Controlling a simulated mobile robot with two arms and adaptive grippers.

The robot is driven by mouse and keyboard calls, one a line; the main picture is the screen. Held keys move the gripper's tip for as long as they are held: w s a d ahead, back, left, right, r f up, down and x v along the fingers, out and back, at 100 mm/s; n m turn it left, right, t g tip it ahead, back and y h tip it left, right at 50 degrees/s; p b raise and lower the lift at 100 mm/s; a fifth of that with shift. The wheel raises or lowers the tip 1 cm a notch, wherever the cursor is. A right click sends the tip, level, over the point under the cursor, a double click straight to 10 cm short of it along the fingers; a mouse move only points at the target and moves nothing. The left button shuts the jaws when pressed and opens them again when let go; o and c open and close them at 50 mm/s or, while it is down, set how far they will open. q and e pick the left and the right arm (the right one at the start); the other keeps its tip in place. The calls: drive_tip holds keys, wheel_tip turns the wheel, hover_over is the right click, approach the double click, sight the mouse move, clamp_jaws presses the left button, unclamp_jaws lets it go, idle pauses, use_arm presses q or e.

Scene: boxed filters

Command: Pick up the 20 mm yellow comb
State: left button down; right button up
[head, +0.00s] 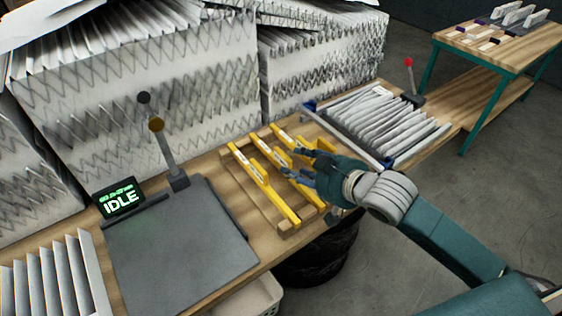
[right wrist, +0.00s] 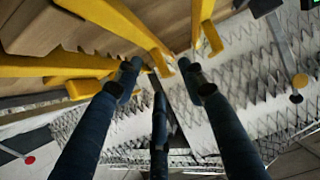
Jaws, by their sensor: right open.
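Three yellow combs lie side by side on a wooden rack (head: 262,208): a left comb (head: 264,186), a middle comb (head: 266,152) and a right comb (head: 284,136). Each has a small white label, too small to read, so I cannot tell which is the 20 mm one. My right gripper (head: 300,164) is open over the middle and right combs and hides parts of them. In the right wrist view its spread fingers (right wrist: 157,80) hold nothing, with yellow combs (right wrist: 118,20) close by their tips. I cannot tell whether they touch. My left gripper is not in view.
Tall pleated filter stacks (head: 160,85) stand behind the rack. A grey plate (head: 180,255) with a lever and an IDLE display (head: 120,200) is at left. A tray of pleated filter (head: 385,120) is at right. A dark round bin (head: 318,258) is below the bench edge.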

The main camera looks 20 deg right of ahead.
sight(284, 160)
drive_tip(key=shift+x, duration=0.85)
drive_tip(key=p+x, duration=0.1)
drive_tip(key=x, duration=0.3)
drive_tip(key=shift+w+a+p, duration=0.1)
drive_tip(key=shift+w+p, duration=0.2)
drive_tip(key=shift+p, duration=0.1)
drive_tip(key=shift+w+a+f, duration=0.2)
drive_tip(key=shift+w+f, duration=0.05)
drive_tip(key=shift+w, duration=0.15)
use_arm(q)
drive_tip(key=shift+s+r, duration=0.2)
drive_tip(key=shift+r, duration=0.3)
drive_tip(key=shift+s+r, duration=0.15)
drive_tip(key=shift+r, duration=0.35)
use_arm(e)
clamp_jaws()
